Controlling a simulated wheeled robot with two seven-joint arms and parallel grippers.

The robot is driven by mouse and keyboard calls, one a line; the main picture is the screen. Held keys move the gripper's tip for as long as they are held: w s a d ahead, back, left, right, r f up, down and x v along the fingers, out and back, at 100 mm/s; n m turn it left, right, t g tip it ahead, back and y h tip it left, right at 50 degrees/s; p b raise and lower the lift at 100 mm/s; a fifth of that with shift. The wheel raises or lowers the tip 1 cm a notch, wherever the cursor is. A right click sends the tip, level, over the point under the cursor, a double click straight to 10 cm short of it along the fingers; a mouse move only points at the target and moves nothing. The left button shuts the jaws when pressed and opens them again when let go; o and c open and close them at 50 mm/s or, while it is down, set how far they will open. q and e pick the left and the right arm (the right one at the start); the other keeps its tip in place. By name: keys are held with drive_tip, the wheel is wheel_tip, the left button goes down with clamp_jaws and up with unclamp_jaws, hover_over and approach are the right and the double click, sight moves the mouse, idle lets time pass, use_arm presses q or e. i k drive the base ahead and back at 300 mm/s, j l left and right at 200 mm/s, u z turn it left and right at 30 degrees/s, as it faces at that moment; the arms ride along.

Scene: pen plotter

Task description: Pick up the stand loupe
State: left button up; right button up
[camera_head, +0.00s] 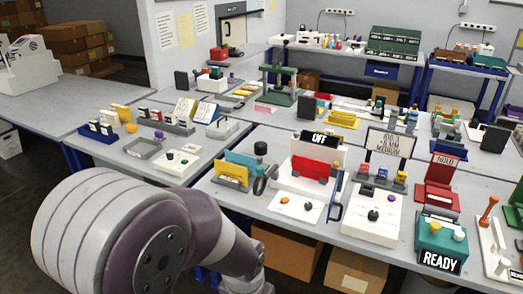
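I cannot pick out the stand loupe with certainty. A short black cylinder (260,148) stands behind the blue and yellow upright plates on the front table. A dark, ring-like piece (262,181) is beside those plates, to the right of the yellow one. Either could be a loupe, but both are too small to tell. A large white and mauve arm of mine fills the lower left and runs out of the bottom edge. Neither of my grippers shows, so their state is hidden.
The grey front table (232,196) is crowded with small devices. A teal box marked READY (441,236) stands at the front right. A green press (280,84) stands farther back. Cardboard boxes (288,252) lie under the table. The left table (62,94) has bare room.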

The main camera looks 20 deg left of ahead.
sight(260, 147)
drive_tip(key=i+j+z, duration=0.1)
drive_tip(key=z, duration=0.65)
drive_tip(key=i+j+z, duration=0.35)
drive_tip(key=j, duration=1.55)
drive_tip(key=j+z, duration=0.3)
drive_tip(key=j, duration=1.55)
